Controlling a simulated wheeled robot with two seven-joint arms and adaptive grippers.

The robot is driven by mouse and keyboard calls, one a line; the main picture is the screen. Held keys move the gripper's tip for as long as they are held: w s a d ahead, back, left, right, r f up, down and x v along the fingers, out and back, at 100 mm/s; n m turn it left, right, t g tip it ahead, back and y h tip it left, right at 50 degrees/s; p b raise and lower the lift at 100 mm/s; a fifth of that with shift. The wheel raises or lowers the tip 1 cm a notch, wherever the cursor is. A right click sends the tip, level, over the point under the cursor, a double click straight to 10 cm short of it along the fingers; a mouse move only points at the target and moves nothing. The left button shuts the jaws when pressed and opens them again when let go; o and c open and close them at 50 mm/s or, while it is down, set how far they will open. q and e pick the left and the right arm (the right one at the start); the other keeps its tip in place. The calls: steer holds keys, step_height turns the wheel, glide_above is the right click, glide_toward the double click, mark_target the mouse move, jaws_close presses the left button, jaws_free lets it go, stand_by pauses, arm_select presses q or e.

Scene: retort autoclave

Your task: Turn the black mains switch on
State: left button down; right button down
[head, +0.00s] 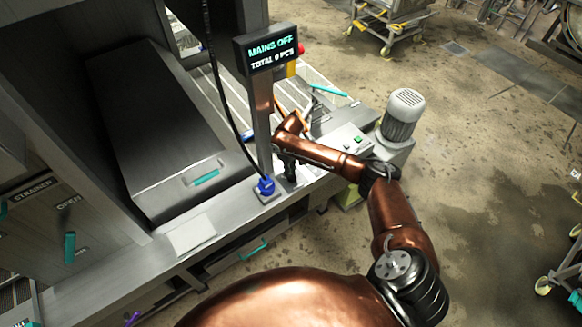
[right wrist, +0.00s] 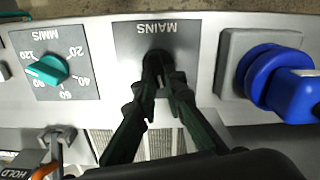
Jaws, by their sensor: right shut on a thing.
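The black mains switch (right wrist: 156,58) sits on a grey plate (right wrist: 126,46) marked MAINS, upside down in the right wrist view. My right gripper (right wrist: 163,78) has both dark fingertips closed around the switch and is shut on it. The fingertips hide most of the switch, so its exact angle is hard to tell. In the head view my right gripper (head: 289,168) is at the panel beside the post, and the switch is hidden there. The display (head: 268,50) reads MAINS OFF and TOTAL 0 PCS. My left gripper is not in view.
A blue plug (right wrist: 285,82) sits in a socket on one side of the switch. A teal timer knob (right wrist: 47,70) is on the other side. In the head view a cable runs down to the blue plug (head: 265,187), and a grey motor (head: 402,115) stands right of my arm.

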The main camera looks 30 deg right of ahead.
steer(key=m+p, duration=0.4)
steer(key=p, duration=0.1)
steer(key=m+p, duration=0.2)
steer(key=shift+d+r+m, duration=0.15)
steer(key=shift+d+m, duration=0.1)
steer(key=shift+m, duration=0.05)
steer(key=m+p, duration=0.3)
steer(key=shift+s+d, duration=0.1)
steer(key=shift+d, duration=0.05)
steer(key=shift+d+m+p, duration=0.1)
steer(key=shift+m+p, duration=0.5)
steer(key=shift+m, duration=0.4)
steer(key=c, duration=2)
jaws_free()
